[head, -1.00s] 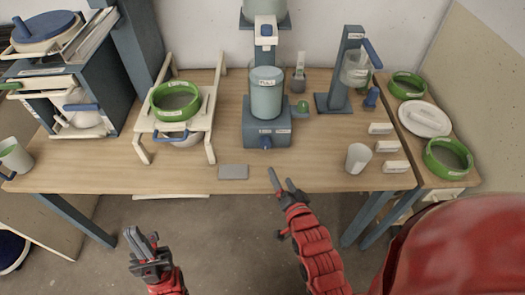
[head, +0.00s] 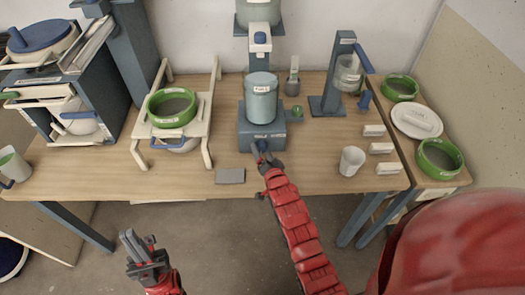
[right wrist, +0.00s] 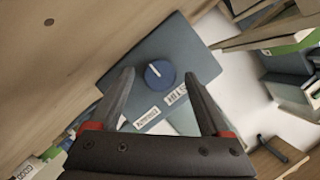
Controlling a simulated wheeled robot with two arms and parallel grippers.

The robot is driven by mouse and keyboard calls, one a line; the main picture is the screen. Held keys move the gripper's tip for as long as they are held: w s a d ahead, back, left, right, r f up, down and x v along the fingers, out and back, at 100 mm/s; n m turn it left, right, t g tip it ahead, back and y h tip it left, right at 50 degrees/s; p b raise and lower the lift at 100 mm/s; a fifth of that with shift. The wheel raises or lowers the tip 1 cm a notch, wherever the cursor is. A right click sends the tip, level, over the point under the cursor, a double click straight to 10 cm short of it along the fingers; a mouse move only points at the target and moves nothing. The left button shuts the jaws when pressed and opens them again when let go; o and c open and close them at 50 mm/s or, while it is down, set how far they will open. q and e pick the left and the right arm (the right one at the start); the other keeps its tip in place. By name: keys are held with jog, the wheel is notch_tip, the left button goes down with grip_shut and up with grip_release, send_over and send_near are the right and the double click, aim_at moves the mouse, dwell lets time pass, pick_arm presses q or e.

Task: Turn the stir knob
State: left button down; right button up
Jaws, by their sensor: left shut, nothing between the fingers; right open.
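The blue stir knob (right wrist: 159,73) sits on the front face of the blue-grey mixer base (head: 250,130), and a white line on it shows in the right wrist view. The knob (head: 262,145) is small and partly covered by my gripper in the head view. My right gripper (head: 263,158) is open in front of the knob. In the right wrist view its two fingers (right wrist: 157,78) stand on either side of the knob, apart from it. A blue-grey bucket (head: 261,100) stands on the base. My left gripper (head: 130,243) is shut and empty, in front of the table.
A grey slab (head: 230,176) lies on the table left of my right gripper. A white cup (head: 351,161) and several white blocks (head: 381,148) stand to the right. A wooden rack with a green-rimmed sieve (head: 172,120) stands to the left.

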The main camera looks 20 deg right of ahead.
jog(key=shift+w, duration=0.25)
grip_shut()
dwell(0.3)
jog(key=shift+f, duration=0.1)
